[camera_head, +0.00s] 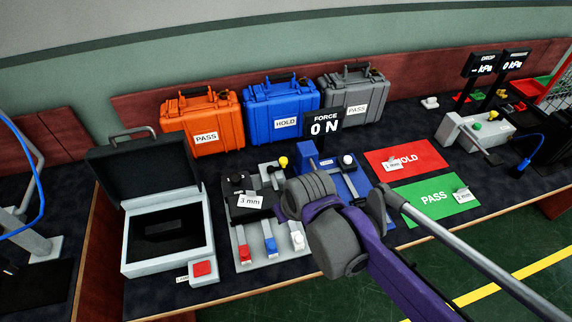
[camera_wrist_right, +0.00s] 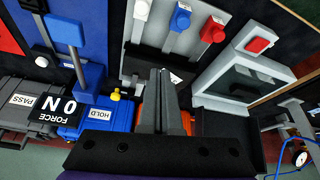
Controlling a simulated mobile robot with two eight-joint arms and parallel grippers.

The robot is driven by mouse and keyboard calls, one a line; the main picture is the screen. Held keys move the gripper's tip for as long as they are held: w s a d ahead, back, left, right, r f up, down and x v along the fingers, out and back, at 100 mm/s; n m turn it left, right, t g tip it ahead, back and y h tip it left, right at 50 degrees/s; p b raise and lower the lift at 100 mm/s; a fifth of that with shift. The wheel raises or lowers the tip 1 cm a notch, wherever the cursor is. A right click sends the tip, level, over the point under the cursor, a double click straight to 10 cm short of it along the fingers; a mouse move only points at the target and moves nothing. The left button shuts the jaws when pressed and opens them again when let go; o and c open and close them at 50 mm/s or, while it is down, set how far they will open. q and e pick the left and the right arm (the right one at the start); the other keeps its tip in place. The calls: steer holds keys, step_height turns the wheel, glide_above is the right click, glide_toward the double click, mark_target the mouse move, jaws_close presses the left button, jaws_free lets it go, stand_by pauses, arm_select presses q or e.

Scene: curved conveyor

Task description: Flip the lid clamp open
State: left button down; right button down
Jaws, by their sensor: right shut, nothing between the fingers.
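A grey plate fixture (camera_head: 245,225) stands mid-bench, with a black block labelled 3 mm and a yellow knob (camera_head: 283,162). At its front are a red-tipped lever (camera_head: 243,252), a blue-tipped lever (camera_head: 271,245) and a white-tipped lever (camera_head: 298,240). The levers also show at the top of the right wrist view (camera_wrist_right: 180,18). I cannot tell which part is the lid clamp. My right gripper (camera_wrist_right: 160,74) is shut and empty over the fixture area. In the head view my right wrist hides its fingers. My left gripper is not in view.
An open case (camera_head: 128,245) with raised black lid and a red button (camera_head: 202,269) stand left. A blue fixture (camera_head: 342,182) is right of the plate. Orange (camera_head: 225,120), blue (camera_head: 258,110) and grey cases stand behind. Red HOLD (camera_head: 425,152) and green PASS (camera_head: 420,202) mats lie right.

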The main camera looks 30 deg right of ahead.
steer(key=w+d+r+m+g, duration=0.1)
steer(key=w+d+r, duration=0.1)
steer(key=w+d, duration=1)
steer(key=shift+r+b, duration=0.15)
steer(key=shift+b, duration=0.25)
steer(key=w+f, duration=0.7)
steer(key=f, duration=0.3)
steer(key=shift+d, duration=0.45)
